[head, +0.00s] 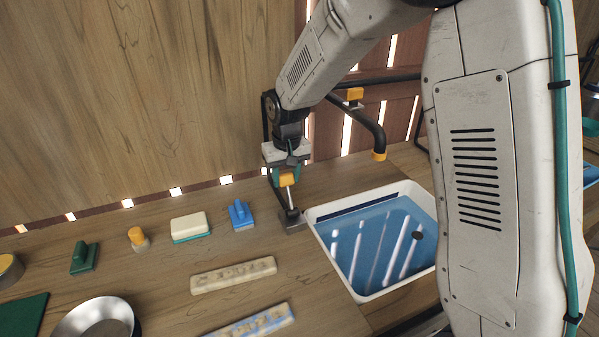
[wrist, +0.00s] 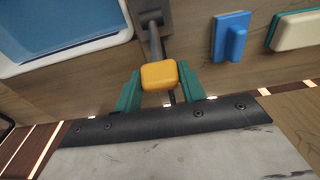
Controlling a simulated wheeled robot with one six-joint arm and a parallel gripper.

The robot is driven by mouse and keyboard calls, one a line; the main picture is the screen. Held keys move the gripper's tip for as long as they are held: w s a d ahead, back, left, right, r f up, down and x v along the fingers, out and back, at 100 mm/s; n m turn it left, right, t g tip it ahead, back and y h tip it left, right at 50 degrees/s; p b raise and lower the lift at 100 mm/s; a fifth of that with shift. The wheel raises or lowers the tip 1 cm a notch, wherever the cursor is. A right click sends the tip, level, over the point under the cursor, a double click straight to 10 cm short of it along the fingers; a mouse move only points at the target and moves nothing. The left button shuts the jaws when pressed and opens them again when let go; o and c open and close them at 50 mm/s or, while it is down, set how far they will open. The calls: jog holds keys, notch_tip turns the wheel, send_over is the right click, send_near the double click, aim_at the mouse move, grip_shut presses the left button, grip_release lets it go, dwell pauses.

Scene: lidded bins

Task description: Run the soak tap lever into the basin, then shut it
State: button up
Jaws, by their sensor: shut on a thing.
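The tap lever (head: 291,198) is a metal rod with an orange knob, rising from a grey base on the counter left of the basin. My gripper (head: 287,176) is shut on the knob from above. In the wrist view the orange knob (wrist: 159,75) sits between the two green fingers of my gripper (wrist: 160,84). The white-rimmed basin (head: 324,211) has a blue inside with bright light streaks and a dark round spot. A black spout (head: 369,128) with an orange tip hangs over the basin's back edge. I see no stream from it.
A blue block with a handle (head: 241,214), a cream and teal sponge (head: 190,226), an orange-topped knob (head: 138,238) and a green handled block (head: 84,258) line the counter. Two label plates (head: 233,275) and a metal bowl (head: 97,318) lie in front. A plank wall stands behind.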

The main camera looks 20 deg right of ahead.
aim_at(291, 204)
jog(key=shift+s+d+r, duration=0.1)
jog(key=shift+s+r, duration=0.1)
jog(key=shift+s, duration=0.35)
jog(key=shift+s+r, duration=0.1)
jog(key=shift+s, duration=0.65)
jog(key=o, duration=1)
jog(key=shift+s+r, duration=0.25)
jog(key=shift+r, duration=1.7)
jog(key=shift+s+r, duration=0.2)
jog(key=shift+r, duration=1.75)
